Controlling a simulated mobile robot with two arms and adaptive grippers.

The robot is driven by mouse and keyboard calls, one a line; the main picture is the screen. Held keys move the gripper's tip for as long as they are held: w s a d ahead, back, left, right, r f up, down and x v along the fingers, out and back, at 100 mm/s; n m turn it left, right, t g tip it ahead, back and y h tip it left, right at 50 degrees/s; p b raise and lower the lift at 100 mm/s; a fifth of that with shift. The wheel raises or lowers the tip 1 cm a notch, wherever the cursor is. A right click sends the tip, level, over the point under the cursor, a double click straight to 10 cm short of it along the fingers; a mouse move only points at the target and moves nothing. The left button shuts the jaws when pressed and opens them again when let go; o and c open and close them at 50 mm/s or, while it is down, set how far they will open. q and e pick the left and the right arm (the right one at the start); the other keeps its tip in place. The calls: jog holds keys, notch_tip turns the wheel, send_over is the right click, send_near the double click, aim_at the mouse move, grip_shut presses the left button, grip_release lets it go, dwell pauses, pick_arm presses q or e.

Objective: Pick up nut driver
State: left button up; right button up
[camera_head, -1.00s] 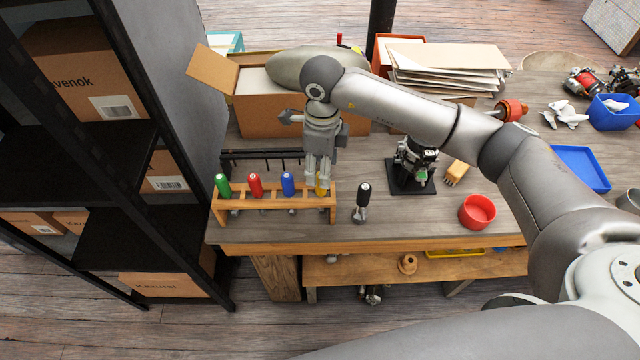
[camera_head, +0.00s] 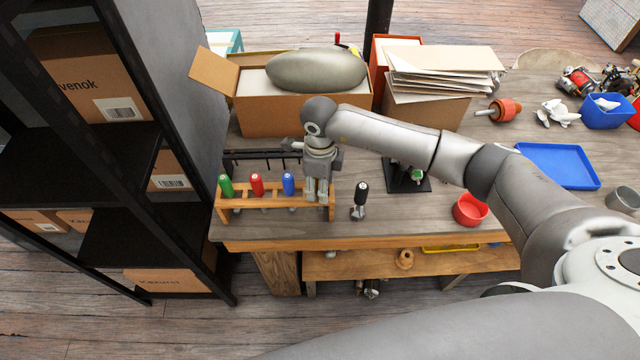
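A wooden rack (camera_head: 235,203) stands at the left front of the workbench. It holds drivers with green (camera_head: 225,184), red (camera_head: 257,184) and blue (camera_head: 289,183) handles. My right gripper (camera_head: 317,200) points down at the rack's right end, where the yellow-handled driver stood in the earlier view. Its fingers hide that handle now, and I cannot tell whether they grip it. The frames do not show which tool is the nut driver. My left gripper is not in view.
Behind the rack are a dark rail (camera_head: 262,154) and an open cardboard box (camera_head: 262,116) bearing a grey rounded object (camera_head: 318,71). A red bowl (camera_head: 470,210) and blue tray (camera_head: 558,165) lie to the right. Black shelving (camera_head: 182,240) stands close on the left.

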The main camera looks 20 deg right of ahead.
grip_shut()
jog(key=shift+r, duration=0.1)
notch_tip(320, 180, up, 18)
jog(key=b, duration=0.4)
jog(key=shift+b, duration=0.4)
jog(key=c, duration=0.5)
grip_release()
grip_shut()
